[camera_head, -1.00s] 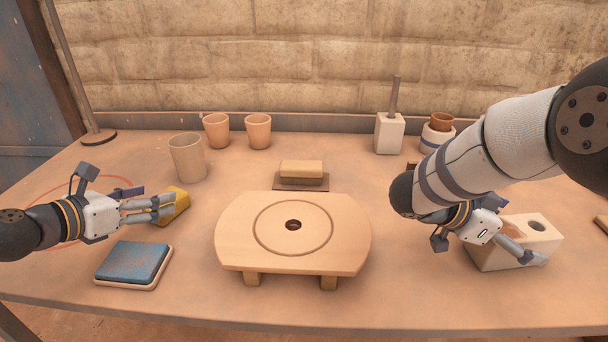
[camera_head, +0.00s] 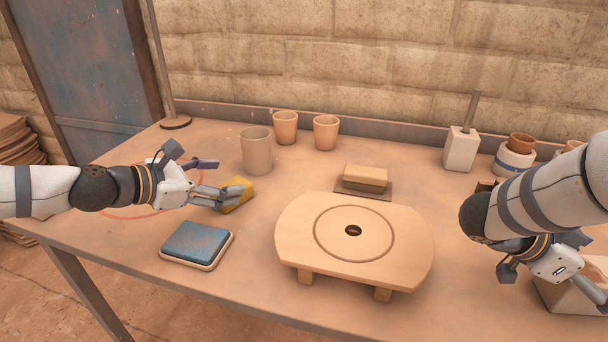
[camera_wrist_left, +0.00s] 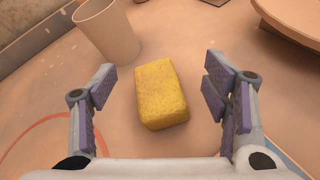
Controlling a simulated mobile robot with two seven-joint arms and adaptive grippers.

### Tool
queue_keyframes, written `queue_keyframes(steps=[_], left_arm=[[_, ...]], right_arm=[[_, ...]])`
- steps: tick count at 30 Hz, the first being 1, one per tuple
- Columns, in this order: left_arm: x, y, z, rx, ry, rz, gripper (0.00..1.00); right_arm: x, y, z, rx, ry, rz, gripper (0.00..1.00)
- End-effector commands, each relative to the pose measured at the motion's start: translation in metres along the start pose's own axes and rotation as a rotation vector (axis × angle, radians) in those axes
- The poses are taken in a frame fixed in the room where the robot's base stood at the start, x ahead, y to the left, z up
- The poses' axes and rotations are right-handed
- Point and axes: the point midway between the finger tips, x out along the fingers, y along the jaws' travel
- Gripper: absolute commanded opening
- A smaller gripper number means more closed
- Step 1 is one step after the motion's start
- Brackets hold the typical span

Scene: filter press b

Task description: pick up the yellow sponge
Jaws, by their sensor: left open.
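The yellow sponge (camera_head: 237,194) lies on the table, between the tall grey-beige cup and the blue pad. In the left wrist view the sponge (camera_wrist_left: 161,94) sits between the two open fingers, with a gap on each side. My left gripper (camera_head: 222,195) is open and reaches in from the left, its fingers at the sponge and partly hiding it. It also shows in the left wrist view (camera_wrist_left: 158,100).
A tall cup (camera_head: 256,150) stands just behind the sponge. A blue pad (camera_head: 197,243) lies in front of it. A round-marked wooden stand (camera_head: 300,235) is to the right. A tan block (camera_head: 365,176) and two small cups (camera_head: 285,127) are farther back.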

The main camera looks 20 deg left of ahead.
Motion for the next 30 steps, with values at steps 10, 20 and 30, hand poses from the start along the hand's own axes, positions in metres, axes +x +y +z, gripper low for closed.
queue_keyframes(steps=[10, 20, 30], left_arm=[[-0.008, 0.002, 0.051, 1.978, -0.029, -0.629, 0.69], [-0.031, 0.033, 0.044, 2.595, -0.073, -1.084, 0.69], [0.011, 0.020, 0.003, 2.594, -0.077, -1.081, 0.69]], right_arm=[[0.000, 0.000, 0.000, 0.000, 0.000, 0.000, 0.94], [0.000, 0.000, 0.000, 0.000, 0.000, 0.000, 0.94], [0.000, 0.000, 0.000, 0.000, 0.000, 0.000, 0.94]])
